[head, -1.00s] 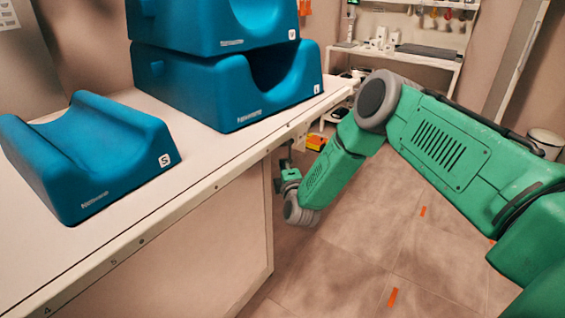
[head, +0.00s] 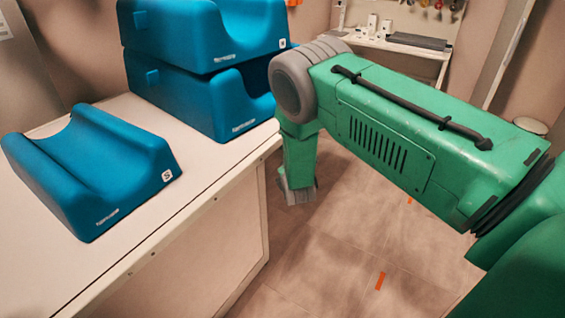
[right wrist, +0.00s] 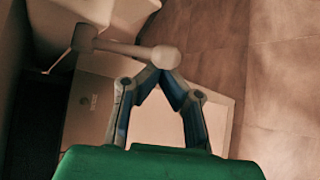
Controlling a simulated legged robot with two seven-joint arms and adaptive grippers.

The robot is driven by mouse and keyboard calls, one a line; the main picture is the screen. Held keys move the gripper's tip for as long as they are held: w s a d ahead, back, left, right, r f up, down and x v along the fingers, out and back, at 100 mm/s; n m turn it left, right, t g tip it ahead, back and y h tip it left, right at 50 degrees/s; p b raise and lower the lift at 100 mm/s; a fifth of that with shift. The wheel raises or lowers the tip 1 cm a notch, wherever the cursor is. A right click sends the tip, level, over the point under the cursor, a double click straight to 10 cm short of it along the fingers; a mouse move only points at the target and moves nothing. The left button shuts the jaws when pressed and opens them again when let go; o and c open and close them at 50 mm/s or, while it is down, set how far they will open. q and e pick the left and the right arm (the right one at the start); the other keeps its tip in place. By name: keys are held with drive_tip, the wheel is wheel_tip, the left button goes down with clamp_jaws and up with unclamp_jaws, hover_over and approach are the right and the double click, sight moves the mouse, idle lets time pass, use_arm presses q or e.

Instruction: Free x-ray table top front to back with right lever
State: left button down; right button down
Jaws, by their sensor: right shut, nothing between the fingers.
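The x-ray table top (head: 190,200) is white and runs from the lower left to the back in the head view. In the right wrist view, a pale lever (right wrist: 120,48) with a rounded knob at its right end lies across the upper part. My right gripper (right wrist: 158,66) has its fingertips together at this knob, overlapping it in the picture; I cannot tell whether they touch. Nothing shows between the fingers. In the head view my green right arm reaches down beside the table edge and its gripper is hidden. My left gripper is not in view.
A blue cushion marked S (head: 95,170) lies on the table, with two stacked blue cushions (head: 200,85) farther back. A shelf (head: 400,48) with small items stands against the far wall. Floor (head: 330,270) with orange marks is clear right of the table.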

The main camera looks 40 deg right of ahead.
drive_tip(key=shift+s+d+r+n+g+p, duration=0.15)
drive_tip(key=shift+s+r+g+p, duration=0.1)
drive_tip(key=shift+s+r+g, duration=0.15)
drive_tip(key=shift+s+d+r+n+g+p, duration=0.1)
drive_tip(key=shift+s+r+n+g+p, duration=0.15)
drive_tip(key=shift+s, duration=0.2)
drive_tip(key=shift+s+d+r, duration=0.1)
drive_tip(key=shift+r, duration=0.05)
